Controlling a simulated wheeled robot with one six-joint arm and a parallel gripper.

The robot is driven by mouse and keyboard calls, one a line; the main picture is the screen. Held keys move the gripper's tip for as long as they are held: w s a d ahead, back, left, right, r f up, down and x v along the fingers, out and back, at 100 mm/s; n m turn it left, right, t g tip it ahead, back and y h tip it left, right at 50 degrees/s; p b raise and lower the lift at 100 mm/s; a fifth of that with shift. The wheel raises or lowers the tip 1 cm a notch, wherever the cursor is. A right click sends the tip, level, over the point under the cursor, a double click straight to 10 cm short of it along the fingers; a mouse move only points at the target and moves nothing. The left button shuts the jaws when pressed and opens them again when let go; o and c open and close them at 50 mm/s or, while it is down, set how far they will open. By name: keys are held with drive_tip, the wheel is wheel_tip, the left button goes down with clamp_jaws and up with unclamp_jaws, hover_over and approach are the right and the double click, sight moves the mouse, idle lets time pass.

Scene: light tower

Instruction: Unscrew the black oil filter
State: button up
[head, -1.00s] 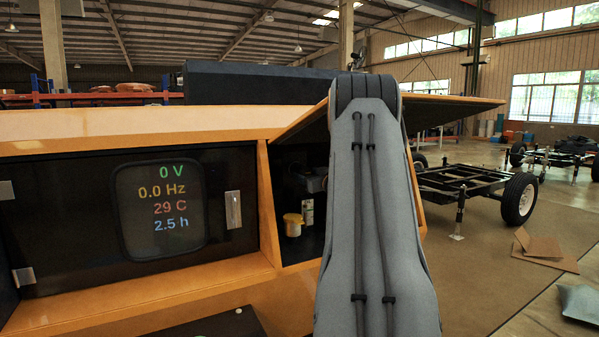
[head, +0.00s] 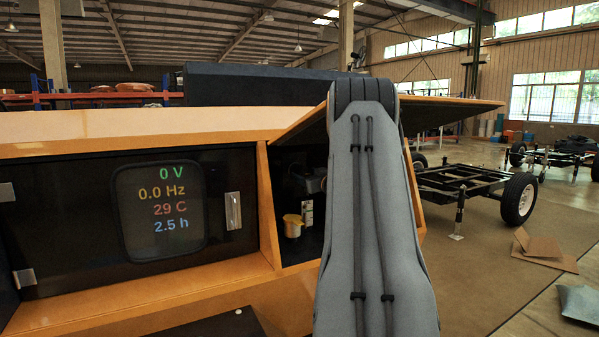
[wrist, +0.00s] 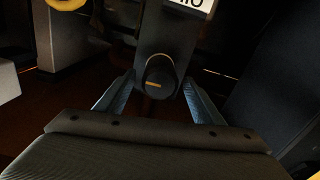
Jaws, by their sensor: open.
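In the wrist view, the black oil filter (wrist: 162,76) is a short dark cylinder with an orange mark on its end. It sits on a dark block below a white label, partly cut off, with upside-down lettering. My gripper (wrist: 159,84) is open, with one finger on each side of the filter. Gaps show between the filter and the fingers, and it is not held. In the head view, my grey arm reaches to the open compartment at the machine's right end and hides the gripper. I cannot make out the filter there.
A white container with a yellow cap (head: 292,226) stands in the compartment, left of my arm; its yellow rim also shows in the wrist view (wrist: 66,4). A raised orange-edged door (head: 450,108) hangs above. A display panel (head: 160,210) is at left. Dark walls flank the gripper.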

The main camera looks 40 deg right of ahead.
drive_tip(key=shift+c, duration=0.2)
idle(0.7)
drive_tip(key=c, duration=1.1)
drive_tip(key=n+b, duration=0.2)
drive_tip(key=n, duration=0.1)
drive_tip(key=shift+f, duration=0.1)
drive_tip(key=shift+c, duration=0.2)
drive_tip(key=shift+n+b, duration=0.95)
drive_tip(key=shift+n, duration=0.25)
drive_tip(key=n+b, duration=0.2)
drive_tip(key=shift+b, duration=0.35)
drive_tip(key=shift+n+b, duration=1.15)
drive_tip(key=shift+n, duration=0.35)
